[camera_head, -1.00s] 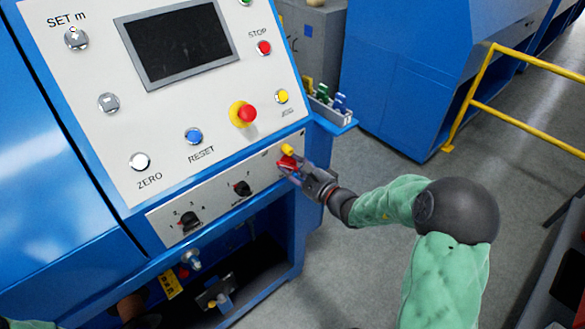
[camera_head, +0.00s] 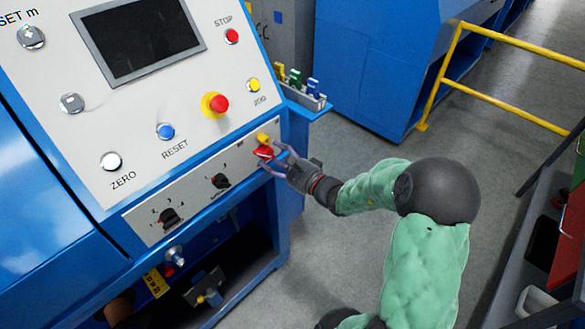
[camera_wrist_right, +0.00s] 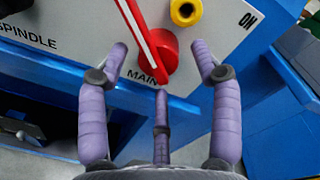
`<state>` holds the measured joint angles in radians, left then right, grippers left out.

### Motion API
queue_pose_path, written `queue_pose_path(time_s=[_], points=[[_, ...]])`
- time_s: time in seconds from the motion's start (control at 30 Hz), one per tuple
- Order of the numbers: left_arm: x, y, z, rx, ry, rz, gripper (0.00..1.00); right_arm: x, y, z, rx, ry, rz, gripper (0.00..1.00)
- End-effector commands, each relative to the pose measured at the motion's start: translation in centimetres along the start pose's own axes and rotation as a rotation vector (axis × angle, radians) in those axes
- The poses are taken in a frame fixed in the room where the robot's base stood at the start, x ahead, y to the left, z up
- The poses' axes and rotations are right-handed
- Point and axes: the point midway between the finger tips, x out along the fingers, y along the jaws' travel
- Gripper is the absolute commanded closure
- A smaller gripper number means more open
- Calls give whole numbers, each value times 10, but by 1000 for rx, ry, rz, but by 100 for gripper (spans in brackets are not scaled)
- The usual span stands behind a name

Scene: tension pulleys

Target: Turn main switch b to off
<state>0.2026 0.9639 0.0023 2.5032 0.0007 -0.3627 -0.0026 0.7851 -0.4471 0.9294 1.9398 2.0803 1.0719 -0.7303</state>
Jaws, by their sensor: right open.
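The main switch (camera_head: 263,153) is a red rotary handle on the machine's lower panel strip, below a yellow knob (camera_head: 263,138). In the right wrist view the red handle (camera_wrist_right: 158,50) carries a white line and tilts to the upper left, away from the "ON" label at right; "MAIN" is printed beside it, partly covered. No letter b is readable. My right gripper (camera_head: 275,161) is open, its fingers spread around the handle's lower end in the right wrist view (camera_wrist_right: 161,68). Nothing is gripped, and contact cannot be told. My left gripper is not in view.
A red emergency button (camera_head: 219,104) and a blue reset button (camera_head: 166,131) sit above. Two black rotary knobs (camera_head: 220,181) are left on the same strip. A blue tray (camera_head: 315,105) juts out at the panel's right. A yellow railing (camera_head: 490,97) stands behind; open floor lies between.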

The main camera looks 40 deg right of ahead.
Motion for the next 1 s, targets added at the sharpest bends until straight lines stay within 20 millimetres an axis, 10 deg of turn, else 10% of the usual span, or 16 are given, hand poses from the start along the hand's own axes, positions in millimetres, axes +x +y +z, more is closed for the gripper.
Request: queue_pose_path(time_s=[0.5, 1.0], points=[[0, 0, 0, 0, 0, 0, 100, -85, 0, -2, 1, 6, 0, 35], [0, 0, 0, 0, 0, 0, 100, -99, 1, 0, 1, 1, 1, 35]])
